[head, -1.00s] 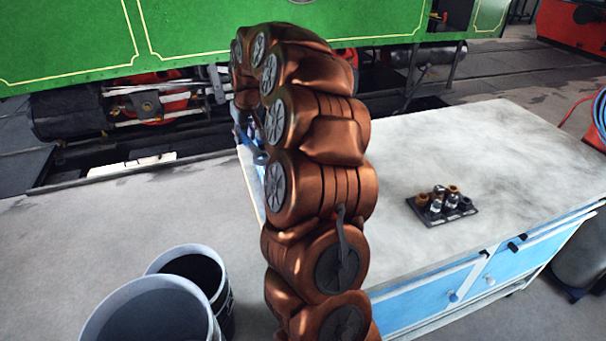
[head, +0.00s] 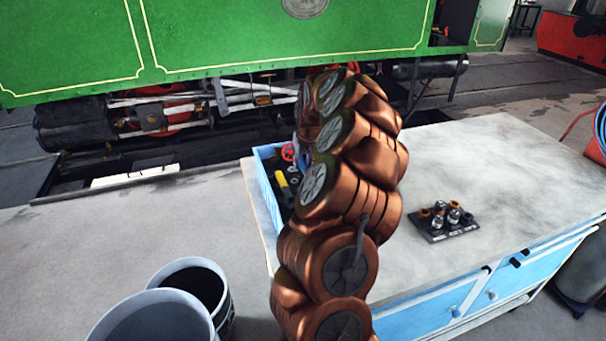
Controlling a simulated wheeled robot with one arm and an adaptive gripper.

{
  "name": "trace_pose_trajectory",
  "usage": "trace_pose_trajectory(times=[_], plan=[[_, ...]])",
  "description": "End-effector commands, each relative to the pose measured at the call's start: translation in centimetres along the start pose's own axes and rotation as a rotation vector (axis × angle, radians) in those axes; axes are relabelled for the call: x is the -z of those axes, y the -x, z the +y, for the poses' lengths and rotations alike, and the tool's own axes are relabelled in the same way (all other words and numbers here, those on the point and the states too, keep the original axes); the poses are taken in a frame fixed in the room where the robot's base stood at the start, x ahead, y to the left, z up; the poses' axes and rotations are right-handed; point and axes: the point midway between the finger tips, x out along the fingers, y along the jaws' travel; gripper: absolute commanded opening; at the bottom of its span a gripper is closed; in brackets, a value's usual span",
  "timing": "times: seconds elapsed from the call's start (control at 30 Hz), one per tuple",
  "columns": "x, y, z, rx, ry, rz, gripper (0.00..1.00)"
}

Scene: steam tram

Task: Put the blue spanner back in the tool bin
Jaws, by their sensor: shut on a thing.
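The tool bin (head: 263,192) is an open blue crate at the left end of the bench, partly hidden behind my copper arm. It holds a yellow-handled tool (head: 283,188), a red wheel-like piece (head: 288,153) and other small tools. A small blue piece (head: 303,160) shows just left of my arm, over the bin. It may be part of the blue spanner, but I cannot tell whether it touches the bin. My gripper is hidden behind my arm, so its fingers and its hold do not show.
The pale bench top (head: 500,170) is mostly clear, with a dark tray of small fittings (head: 443,222) on it. Two grey buckets (head: 190,280) stand on the floor at lower left. The green tram (head: 230,40) stands behind. A red-and-blue hose (head: 600,130) is at far right.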

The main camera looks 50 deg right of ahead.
Motion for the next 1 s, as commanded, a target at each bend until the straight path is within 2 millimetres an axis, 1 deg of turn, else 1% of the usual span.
trace_pose_trajectory(times=[0.1, 0.27, 0.5, 0.9, 0.93, 1.0], plan=[[-0.5, -1.1, 0.1, 0.000, -0.001, -0.003, 0.00], [-0.9, -2.2, 0.1, 0.000, -0.001, -0.002, 0.00], [-2.0, -4.8, 0.0, 0.000, 0.001, -0.001, 0.00], [-2.2, -5.4, 0.0, 0.000, 0.000, 0.001, 0.00], [-2.1, -5.4, 0.0, 0.000, -0.001, 0.001, 0.30], [-2.1, -5.3, 0.0, 0.000, 0.000, 0.001, 0.37]])
